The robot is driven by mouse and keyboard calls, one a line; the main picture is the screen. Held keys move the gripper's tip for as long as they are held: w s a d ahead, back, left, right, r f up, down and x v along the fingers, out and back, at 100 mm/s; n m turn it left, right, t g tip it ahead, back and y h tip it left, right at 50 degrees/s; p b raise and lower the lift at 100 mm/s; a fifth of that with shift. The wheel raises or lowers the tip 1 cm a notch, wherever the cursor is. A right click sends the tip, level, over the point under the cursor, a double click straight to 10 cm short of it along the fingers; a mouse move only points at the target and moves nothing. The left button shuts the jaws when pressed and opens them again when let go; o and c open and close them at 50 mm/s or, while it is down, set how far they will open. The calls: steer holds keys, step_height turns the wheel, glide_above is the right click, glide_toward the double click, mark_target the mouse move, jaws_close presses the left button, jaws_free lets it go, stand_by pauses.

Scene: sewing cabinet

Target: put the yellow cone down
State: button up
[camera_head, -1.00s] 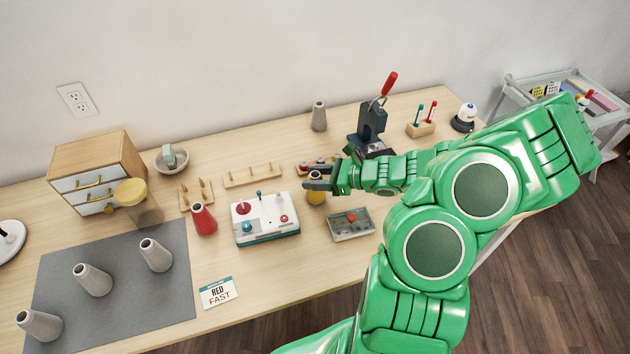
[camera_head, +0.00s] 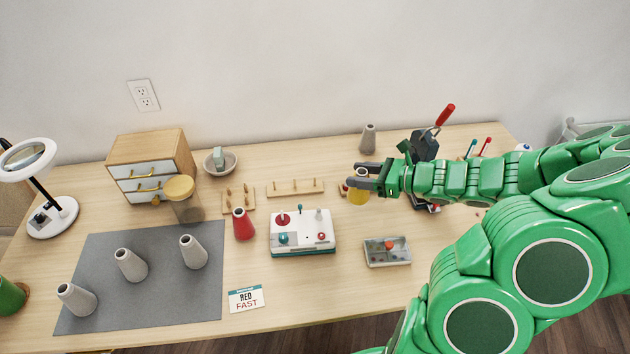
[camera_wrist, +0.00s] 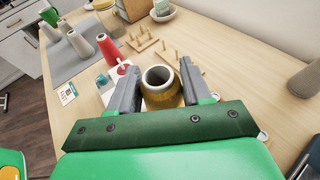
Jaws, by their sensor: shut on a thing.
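The yellow cone (camera_head: 359,193) is between the fingers of my gripper (camera_head: 364,182) in the head view, toward the right part of the table. In the wrist view the cone (camera_wrist: 163,92) shows its pale open top and yellow body, upright between the two grey fingers of my gripper (camera_wrist: 158,88). The gripper is shut on it. The cone's base is partly hidden, and I cannot tell for certain whether it touches the table.
A grey mat (camera_head: 140,305) with several grey cones lies at the left. A red cone (camera_head: 243,224), a white control box (camera_head: 303,232), a small tray (camera_head: 387,251) and peg racks (camera_head: 295,187) stand nearby. A black press (camera_head: 424,147) stands behind my arm.

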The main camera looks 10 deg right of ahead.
steer(key=shift+r, duration=0.15)
step_height(320, 180, up, 25)
steer(key=w+a, duration=1.1)
steer(key=a, duration=0.3)
steer(key=w+a+r+m+t+h, duration=0.2)
steer(key=a+m+t+h, duration=0.1)
steer(key=a, duration=2.8)
steer(key=s+a+f+m+t+h, duration=0.1)
steer(key=s+a, duration=0.4)
steer(key=a, duration=0.3)
steer(key=s+a+m+h, duration=0.1)
steer(key=s+a, duration=0.3)
steer(key=a, duration=0.3)
step_height(320, 180, down, 36)
steer(key=shift+r, duration=0.15)
